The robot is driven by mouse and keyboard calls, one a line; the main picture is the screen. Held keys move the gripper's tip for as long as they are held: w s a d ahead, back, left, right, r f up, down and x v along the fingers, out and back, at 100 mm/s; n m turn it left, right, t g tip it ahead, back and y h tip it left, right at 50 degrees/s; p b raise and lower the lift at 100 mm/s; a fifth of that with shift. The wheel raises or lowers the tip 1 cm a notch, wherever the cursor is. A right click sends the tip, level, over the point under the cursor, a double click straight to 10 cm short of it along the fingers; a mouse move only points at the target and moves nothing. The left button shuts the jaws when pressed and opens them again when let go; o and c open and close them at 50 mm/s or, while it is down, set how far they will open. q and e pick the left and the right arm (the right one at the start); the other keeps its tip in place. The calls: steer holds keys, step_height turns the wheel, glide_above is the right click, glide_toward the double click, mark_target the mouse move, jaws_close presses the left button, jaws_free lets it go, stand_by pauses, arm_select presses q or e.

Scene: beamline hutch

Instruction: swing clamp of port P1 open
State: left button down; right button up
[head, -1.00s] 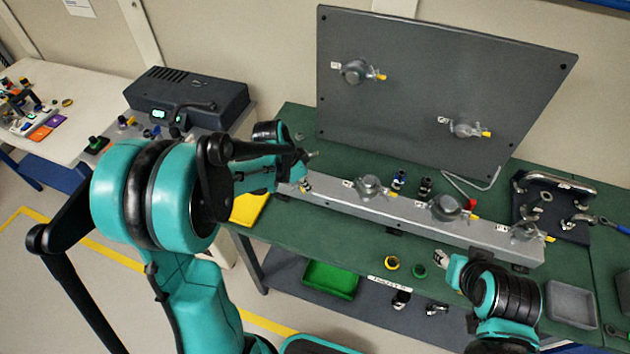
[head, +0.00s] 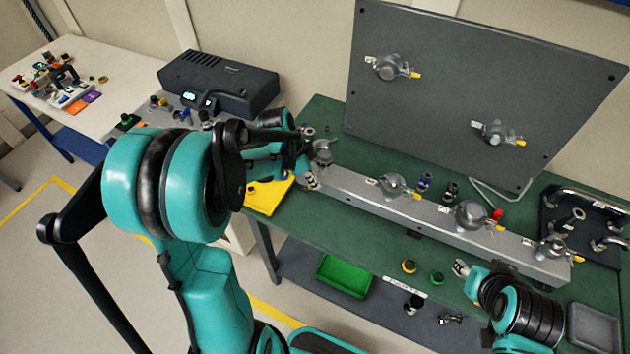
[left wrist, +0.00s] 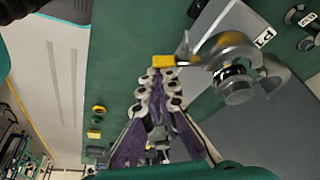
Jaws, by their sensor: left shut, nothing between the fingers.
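Port P1's clamp (head: 321,152) is a grey metal ring clamp at the left end of the grey rail (head: 345,189), partly hidden by my left arm. In the left wrist view the clamp (left wrist: 228,52) shows large, beside a "P1" label (left wrist: 263,38). Its yellow-tipped lever (left wrist: 163,61) points left. My left gripper (left wrist: 158,82) is shut and empty, with its fingertips just short of the yellow tip; I cannot tell whether they touch. It also shows in the head view (head: 311,181). My right gripper (head: 461,268) hangs in front of the rail's right part; its jaws are too small to judge.
More clamped ports (head: 394,185) follow along the rail. A grey panel (head: 470,80) with two clamps stands behind. A yellow tray (head: 262,196) lies near the left gripper, and a grey box (head: 222,82) is farther left. A green tray (head: 343,276) is below.

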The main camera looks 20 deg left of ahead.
stand_by(0.3)
arm_select(q)
step_height(320, 180, up, 10)
steer(key=p, duration=0.1)
steer(key=shift+d+f+p, duration=0.25)
steer(key=shift+d+p, duration=0.1)
arm_select(e)
steer(key=shift+s+d+r, duration=0.1)
steer(key=shift+d+r, duration=0.1)
steer(key=shift+r, duration=0.25)
steer(key=shift+s+d+r, duration=0.1)
steer(key=shift+d+r, duration=0.05)
steer(key=shift+r, duration=0.3)
